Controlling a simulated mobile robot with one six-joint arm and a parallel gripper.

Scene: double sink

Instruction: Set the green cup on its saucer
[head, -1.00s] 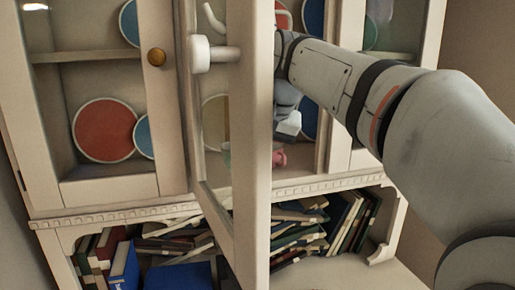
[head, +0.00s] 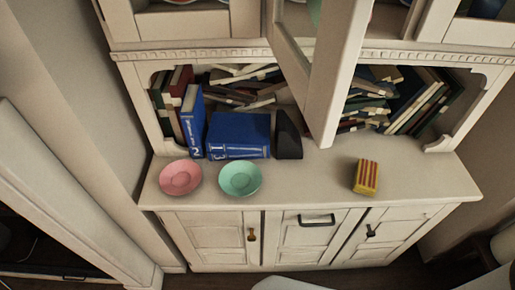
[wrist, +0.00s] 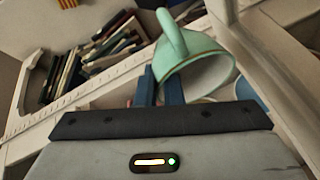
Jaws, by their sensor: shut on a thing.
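The green cup (wrist: 205,75) shows in the wrist view, tilted, with its handle toward the upper left and its open mouth facing the camera. My gripper (wrist: 161,78) is shut on the green cup; its blue fingers meet the cup's near left side, and the exact contact is partly hidden. The green saucer (head: 240,179) lies empty on the counter in the head view, beside the pink saucer (head: 181,178). My gripper is outside the head view.
The open cabinet door (head: 338,75) juts out above the counter (head: 300,185). Blue books (head: 239,134) and a black wedge-shaped object (head: 289,134) stand behind the saucers. A red-and-yellow striped box (head: 366,176) sits to the right. Counter between green saucer and box is clear.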

